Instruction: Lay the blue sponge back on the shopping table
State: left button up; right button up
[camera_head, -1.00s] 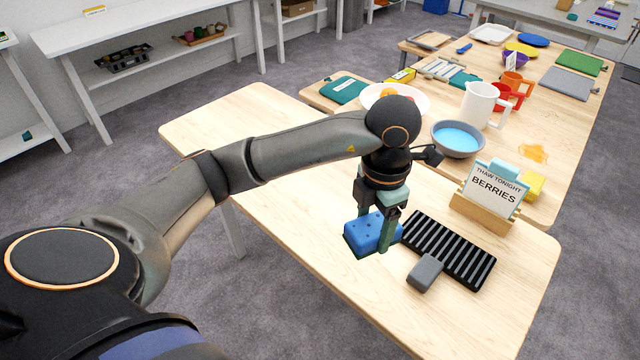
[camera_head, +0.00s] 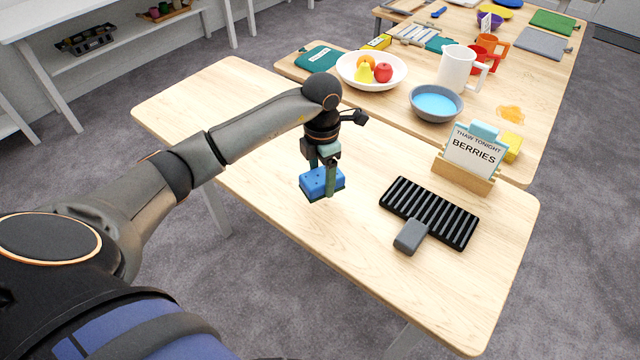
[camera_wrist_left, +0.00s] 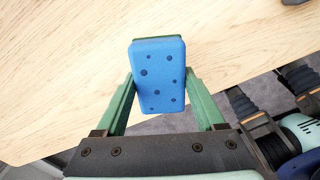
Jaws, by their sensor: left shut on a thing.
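The blue sponge (camera_head: 318,183) is held between the fingers of my left gripper (camera_head: 322,178), near the front edge of the wooden table (camera_head: 270,190). In the left wrist view the sponge (camera_wrist_left: 159,78) shows its blue, dotted face and a dark green side. The two green fingers (camera_wrist_left: 163,100) are shut on its sides. In that view the table top (camera_wrist_left: 60,70) fills the area beyond the sponge, and its edge runs below. I cannot tell whether the sponge touches the table. My right gripper is not in view.
A black ribbed rack (camera_head: 430,212) and a grey block (camera_head: 411,237) lie right of the sponge. A "THAW TONIGHT BERRIES" sign (camera_head: 475,153) stands behind them. A blue bowl (camera_head: 435,104) and fruit bowl (camera_head: 345,72) are farther back. The table's left part is bare.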

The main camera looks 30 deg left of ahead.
aim_at(320, 186)
pick_arm(q)
jog(key=shift+w+a+f, duration=0.15)
jog(key=shift+a+f, duration=0.15)
jog(key=shift+f, duration=0.2)
jog(key=shift+a+f, duration=0.1)
jog(key=shift+f, duration=1.45)
jog(key=shift+f, duration=0.2)
jog(key=o, duration=1.4)
jog(key=shift+r, duration=0.1)
notch_tip(320, 186, up, 12)
jog(key=shift+r, duration=0.15)
